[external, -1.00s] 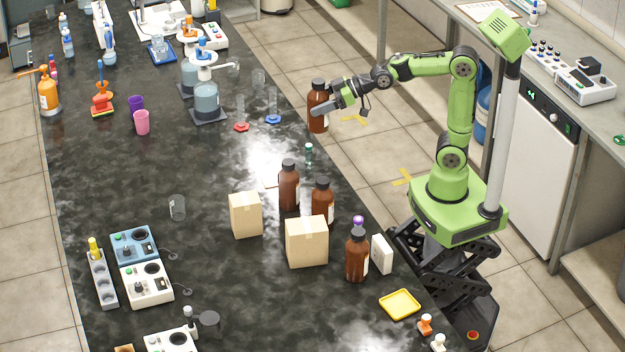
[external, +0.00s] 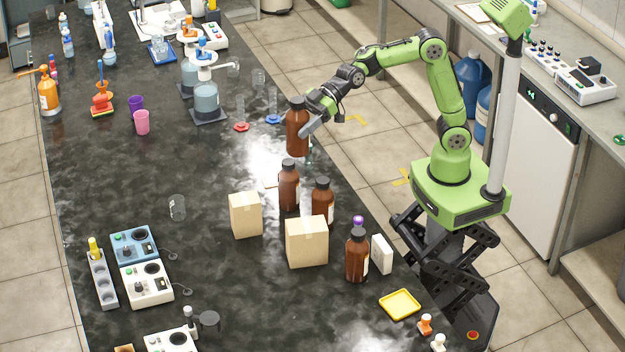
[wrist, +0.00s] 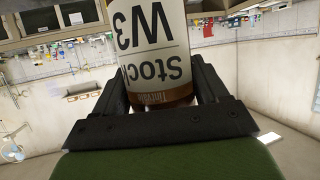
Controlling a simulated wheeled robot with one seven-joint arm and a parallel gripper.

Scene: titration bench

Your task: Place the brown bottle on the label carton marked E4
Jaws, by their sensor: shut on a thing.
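My gripper (external: 310,120) is shut on a brown bottle (external: 297,135) with a dark cap and holds it upright over the right edge of the dark bench. In the wrist view the bottle (wrist: 155,45) sits between the fingers, its white label reading "W3" and "Stock" upside down. Two tan cartons stand on the bench, a smaller one (external: 245,216) and a larger one (external: 306,243), nearer the camera than the held bottle. No E4 marking is readable on either.
A white box (external: 382,254) and a yellow tray (external: 400,304) are near the bench's right edge. A glass beaker (external: 177,208) stands left of the cartons. Blue and red based cylinders stand behind the held bottle. The bench left of the bottles is mostly clear.

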